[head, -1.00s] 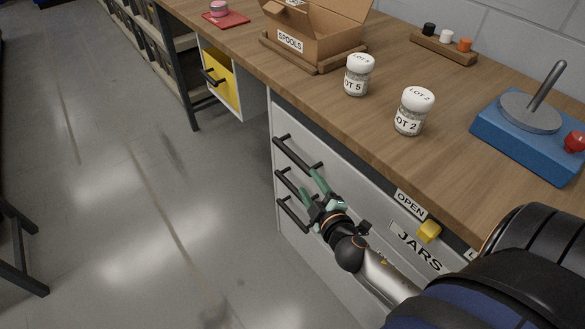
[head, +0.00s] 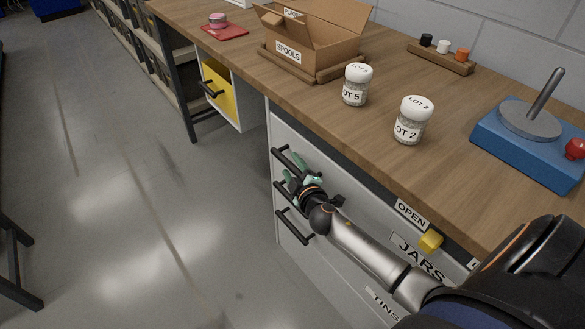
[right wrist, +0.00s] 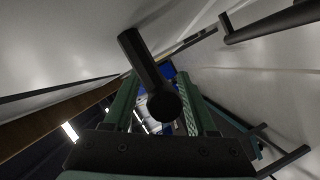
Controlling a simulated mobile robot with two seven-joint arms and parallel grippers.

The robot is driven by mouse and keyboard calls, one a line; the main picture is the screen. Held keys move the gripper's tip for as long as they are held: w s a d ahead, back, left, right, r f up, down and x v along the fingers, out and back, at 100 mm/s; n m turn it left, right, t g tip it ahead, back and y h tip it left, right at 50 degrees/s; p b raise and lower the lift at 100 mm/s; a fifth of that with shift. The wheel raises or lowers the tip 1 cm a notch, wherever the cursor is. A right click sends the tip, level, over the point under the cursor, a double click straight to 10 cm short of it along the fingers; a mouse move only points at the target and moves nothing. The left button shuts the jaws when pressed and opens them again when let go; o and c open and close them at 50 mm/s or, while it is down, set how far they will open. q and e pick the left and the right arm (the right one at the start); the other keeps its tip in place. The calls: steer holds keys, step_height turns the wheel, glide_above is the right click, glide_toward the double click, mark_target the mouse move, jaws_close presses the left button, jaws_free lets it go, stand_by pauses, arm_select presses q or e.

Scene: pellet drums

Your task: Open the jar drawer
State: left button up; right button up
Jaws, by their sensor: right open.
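The jar drawer is the top one in the grey cabinet, with a "JARS" label (head: 418,258) on its front, and it looks shut. Its black bar handle (head: 280,152) is partly hidden by my right gripper. My right gripper (head: 294,170) is open at this handle. In the right wrist view, a black bar (right wrist: 146,62) runs between the two green fingers (right wrist: 160,105); I cannot tell whether either finger touches it. A yellow latch (head: 430,241) sits beside an "OPEN" label (head: 411,213) above the drawer label. My left gripper is not in view.
More handles (head: 295,225) and a "TINS" label (head: 383,304) are below. On the worktop (head: 330,125) are two lot jars (head: 411,122), a spools box (head: 315,40) and a blue base with a lever (head: 530,140). The floor (head: 150,220) left of the cabinet is clear.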

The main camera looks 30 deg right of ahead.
steer(key=shift+w, duration=0.1)
steer(key=shift+c, duration=0.4)
jaws_close()
stand_by(1.0)
